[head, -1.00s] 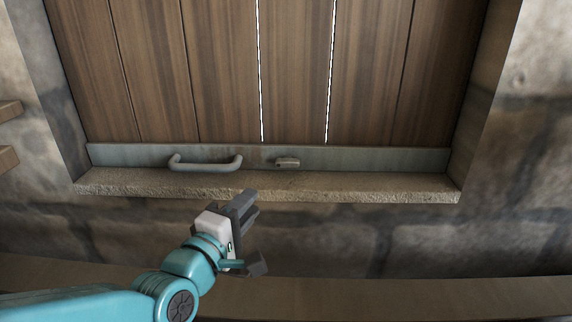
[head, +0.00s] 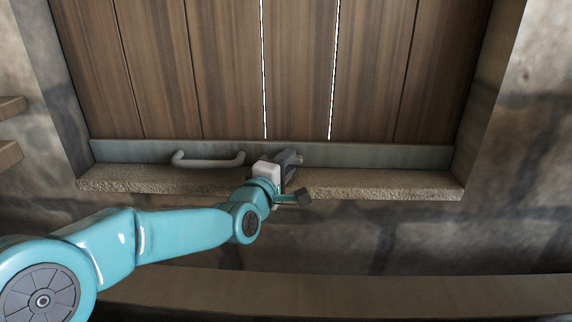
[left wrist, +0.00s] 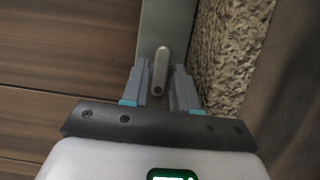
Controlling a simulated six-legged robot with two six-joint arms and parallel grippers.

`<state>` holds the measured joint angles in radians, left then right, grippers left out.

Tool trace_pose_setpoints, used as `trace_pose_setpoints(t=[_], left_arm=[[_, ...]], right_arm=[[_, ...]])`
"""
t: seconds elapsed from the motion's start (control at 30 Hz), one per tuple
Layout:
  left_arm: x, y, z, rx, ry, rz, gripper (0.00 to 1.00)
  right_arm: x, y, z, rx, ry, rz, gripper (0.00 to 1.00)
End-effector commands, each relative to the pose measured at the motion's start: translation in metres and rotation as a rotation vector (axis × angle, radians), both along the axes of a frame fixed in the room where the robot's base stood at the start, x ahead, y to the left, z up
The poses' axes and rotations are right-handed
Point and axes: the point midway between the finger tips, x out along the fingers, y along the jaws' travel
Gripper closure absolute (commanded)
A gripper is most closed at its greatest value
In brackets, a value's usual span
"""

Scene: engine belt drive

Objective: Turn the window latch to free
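The window latch (head: 299,158) is a small grey bar on the metal rail along the bottom of the wooden shutter. In the head view my left gripper partly hides it. In the left wrist view the latch (left wrist: 160,68) shows just ahead of and between the two grey fingers, nearer the left one. My left gripper (head: 297,178) is open, with a gap between its fingers (left wrist: 164,82). I cannot tell whether a finger touches the latch. My right gripper is in neither view.
A grey bar handle (head: 208,161) is on the rail (head: 390,156), left of the latch. A rough stone sill (head: 400,186) runs below, with a wooden ledge (head: 400,290) lower down. The rail and sill right of the gripper are clear.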

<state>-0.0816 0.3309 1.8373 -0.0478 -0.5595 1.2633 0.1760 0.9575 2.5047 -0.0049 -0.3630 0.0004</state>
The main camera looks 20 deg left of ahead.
Motion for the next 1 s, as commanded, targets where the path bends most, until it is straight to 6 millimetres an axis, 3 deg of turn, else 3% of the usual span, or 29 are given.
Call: trace_pose_setpoints(t=[0.13, 0.2, 0.23, 0.67, 1.0], left_arm=[[0.000, 0.000, 0.000, 0.000, 0.000, 0.000, 0.71], [0.000, 0.000, 0.000, 0.000, 0.000, 0.000, 0.94], [0.000, 0.000, 0.000, 0.000, 0.000, 0.000, 1.00], [0.000, 0.000, 0.003, 0.056, 0.016, 0.000, 1.00], [0.000, 0.000, 0.010, 0.299, 0.088, 0.000, 1.00]], right_arm=[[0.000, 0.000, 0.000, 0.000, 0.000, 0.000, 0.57], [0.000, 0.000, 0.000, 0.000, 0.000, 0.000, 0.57], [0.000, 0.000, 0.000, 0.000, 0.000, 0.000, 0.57], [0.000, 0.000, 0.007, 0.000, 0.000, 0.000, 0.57], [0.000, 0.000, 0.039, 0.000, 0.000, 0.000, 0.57]])
